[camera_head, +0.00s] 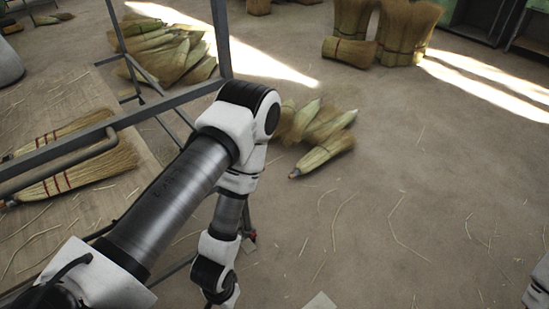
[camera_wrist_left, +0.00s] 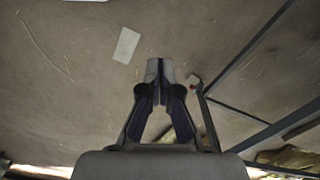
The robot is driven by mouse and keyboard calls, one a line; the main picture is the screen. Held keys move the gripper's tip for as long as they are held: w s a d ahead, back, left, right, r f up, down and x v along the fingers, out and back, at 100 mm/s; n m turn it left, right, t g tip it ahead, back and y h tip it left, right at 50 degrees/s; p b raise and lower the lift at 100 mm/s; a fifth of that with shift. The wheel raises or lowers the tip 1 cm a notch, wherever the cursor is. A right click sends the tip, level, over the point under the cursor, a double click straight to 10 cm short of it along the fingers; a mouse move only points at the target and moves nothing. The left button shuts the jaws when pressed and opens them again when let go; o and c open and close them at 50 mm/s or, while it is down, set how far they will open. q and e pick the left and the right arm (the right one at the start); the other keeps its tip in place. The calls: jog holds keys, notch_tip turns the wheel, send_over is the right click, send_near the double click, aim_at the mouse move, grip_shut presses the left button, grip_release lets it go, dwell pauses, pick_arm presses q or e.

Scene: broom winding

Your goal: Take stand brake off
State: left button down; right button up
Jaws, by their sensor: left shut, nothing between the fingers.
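The stand is a grey metal frame (camera_head: 222,40) at the left of the head view, with thin legs reaching the floor. Its bars (camera_wrist_left: 240,110) cross the right side of the left wrist view. A small red part (camera_wrist_left: 194,87), possibly the brake, shows at the end of a dark leg; red also shows low beside my arm in the head view (camera_head: 247,226). My left gripper (camera_wrist_left: 160,75) is shut and empty, pointing at the floor just left of that leg end, apparently apart from it. My left arm hides part of the stand in the head view. My right gripper is out of view.
Brooms (camera_head: 65,180) lie on a board at the left. Loose broom heads (camera_head: 325,135) lie on the floor beyond my arm, and bundles (camera_head: 400,30) stand at the back. A pale card (camera_wrist_left: 126,45) lies on the floor. The floor at right is mostly clear, with scattered straws.

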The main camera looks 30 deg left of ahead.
pick_arm(q)
jog(key=w+a+f+n+g+h+b, duration=0.1)
jog(key=a+f+n+b, duration=0.15)
jog(key=f+b, duration=0.2)
jog(key=w+a+f+n+g+b, duration=0.1)
jog(key=a+f+n+b, duration=0.1)
jog(key=f+n+b, duration=0.25)
jog(key=w+f+n+t+h+b, duration=0.2)
jog(key=w+n+t+h+b, duration=0.2)
jog(key=w+n+h+b, duration=0.55)
jog(key=w+a+r+n+t+b, duration=0.7)
jog(key=w+a+r+t, duration=0.5)
jog(key=w+a+t, duration=0.4)
jog(key=shift+a+r+n+y, duration=0.25)
jog(key=shift+a+n+y, duration=0.2)
jog(key=shift+a+n, duration=0.15)
